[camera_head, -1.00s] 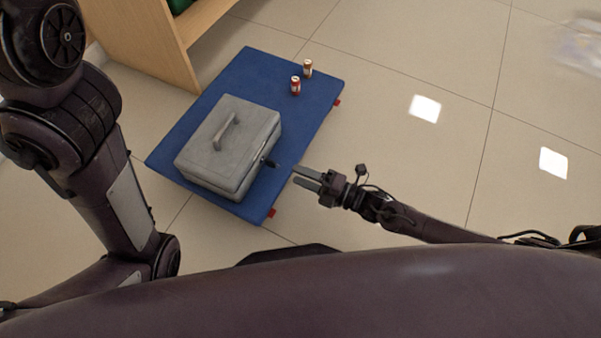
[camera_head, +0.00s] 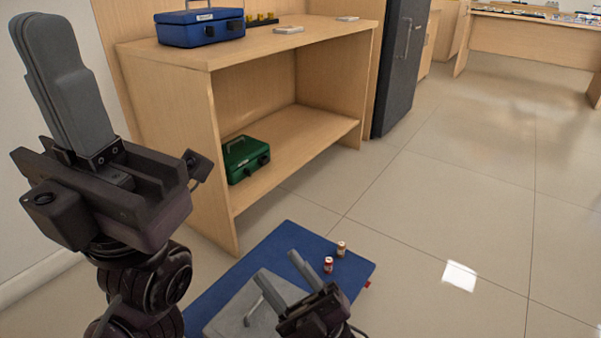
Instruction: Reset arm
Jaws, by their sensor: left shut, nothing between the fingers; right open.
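My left gripper (camera_head: 70,95) is raised high at the left of the view, pointing up. Its two grey fingers are together with nothing between them. My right gripper (camera_head: 277,272) is at the bottom centre, with its two fingers spread apart and empty. It shows in front of a grey case (camera_head: 235,309) on a blue mat (camera_head: 283,240) on the floor. The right gripper and the bottom picture edge hide part of the case. I cannot tell how far the gripper is from the case.
Two small cans, one red (camera_head: 328,265) and one tan (camera_head: 341,249), stand on the mat. A wooden counter (camera_head: 290,40) behind holds a blue cash box (camera_head: 200,28) on top and a green one (camera_head: 245,158) on its shelf. A dark cabinet (camera_head: 402,65) stands beyond. The floor at right is clear.

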